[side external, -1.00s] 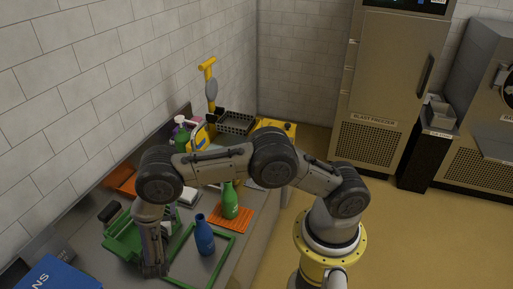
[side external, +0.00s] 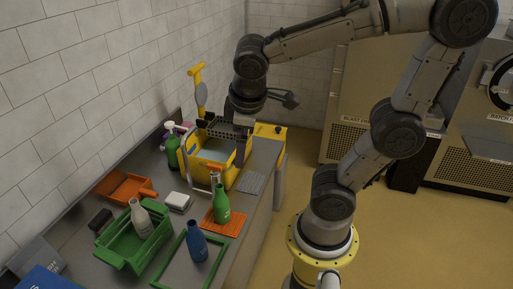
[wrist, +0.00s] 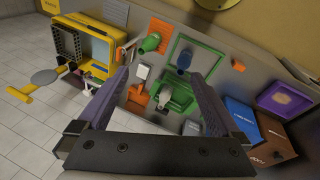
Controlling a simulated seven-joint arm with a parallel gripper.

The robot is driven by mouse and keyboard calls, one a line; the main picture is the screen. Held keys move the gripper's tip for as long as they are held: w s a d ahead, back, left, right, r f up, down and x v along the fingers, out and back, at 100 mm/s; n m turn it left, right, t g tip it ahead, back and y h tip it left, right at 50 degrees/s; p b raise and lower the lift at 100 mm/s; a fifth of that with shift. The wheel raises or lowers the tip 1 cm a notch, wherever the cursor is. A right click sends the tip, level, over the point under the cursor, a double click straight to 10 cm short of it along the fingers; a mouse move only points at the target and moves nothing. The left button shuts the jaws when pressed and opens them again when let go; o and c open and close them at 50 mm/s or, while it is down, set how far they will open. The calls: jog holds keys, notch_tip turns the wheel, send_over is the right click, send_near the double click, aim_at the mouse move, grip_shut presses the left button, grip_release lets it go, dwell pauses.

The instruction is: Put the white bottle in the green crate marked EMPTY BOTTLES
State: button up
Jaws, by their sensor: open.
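The white bottle (side external: 144,223) stands inside the green crate (side external: 118,254) at the left front of the bench in the side view, its neck above the rim. It leans slightly in the picture, much like the blue bottle; a real tilt is hard to judge. No lettering on the crate is readable. In the wrist view the green crate (wrist: 181,106) lies beyond my fingers. My gripper (side external: 242,124) is raised well away from the crate, toward the far end of the bench. In the wrist view my gripper (wrist: 158,76) has its fingers wide apart with nothing between them.
A blue bottle (side external: 197,247) stands in a green frame (side external: 229,250). A green bottle (side external: 221,208) stands on an orange mat (side external: 232,229). An orange dustpan (side external: 120,187) and white block (side external: 177,202) lie behind. A yellow bucket (side external: 225,177) stands farther along.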

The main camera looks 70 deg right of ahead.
jog(key=s+a+r+m+t+y, duration=0.1)
jog(key=s+a+m+t+y, duration=0.1)
jog(key=s+a+t, duration=0.1)
jog(key=shift+s+a+r+m+y, duration=0.4)
jog(key=shift+s, duration=0.35)
